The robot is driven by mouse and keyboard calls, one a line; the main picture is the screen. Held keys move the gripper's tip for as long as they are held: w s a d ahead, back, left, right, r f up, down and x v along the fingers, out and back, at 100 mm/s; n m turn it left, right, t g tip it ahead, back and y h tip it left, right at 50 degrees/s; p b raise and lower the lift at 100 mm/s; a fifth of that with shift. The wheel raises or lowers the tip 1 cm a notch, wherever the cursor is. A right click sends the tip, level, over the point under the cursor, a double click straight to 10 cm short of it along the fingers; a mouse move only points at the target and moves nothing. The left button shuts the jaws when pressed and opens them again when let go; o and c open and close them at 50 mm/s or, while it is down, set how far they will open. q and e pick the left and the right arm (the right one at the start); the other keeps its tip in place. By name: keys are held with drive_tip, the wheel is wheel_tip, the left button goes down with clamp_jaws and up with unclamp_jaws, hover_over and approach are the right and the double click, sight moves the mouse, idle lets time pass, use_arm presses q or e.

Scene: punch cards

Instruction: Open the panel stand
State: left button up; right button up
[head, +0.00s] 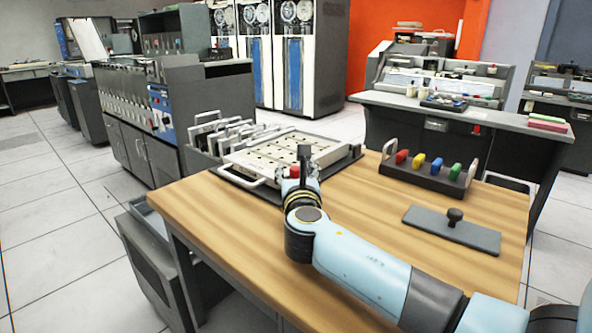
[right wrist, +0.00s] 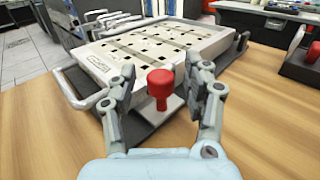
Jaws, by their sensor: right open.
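The panel stand is a dark base (head: 345,161) on the wooden table, bearing a white panel (head: 262,155) with rows of dark slots and a light handle on its left side. The panel also shows in the right wrist view (right wrist: 150,45). A red knob (right wrist: 160,85) stands upright at the stand's front edge; in the head view it is mostly hidden by my arm. My right gripper (right wrist: 161,76) is open, its fingers on either side of the red knob in the picture. I see no finger touching it. It also shows in the head view (head: 304,162). My left gripper is not in view.
A dark rack (head: 427,182) with coloured handles stands at the table's back right. A flat grey plate (head: 451,230) with a black knob lies before it. Upright panels (head: 222,138) stand beyond the table's back left edge. The table's front left is clear.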

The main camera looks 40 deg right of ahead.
drive_tip(key=shift+w+d, duration=0.4)
drive_tip(key=shift+w, duration=0.05)
clamp_jaws()
idle(0.3)
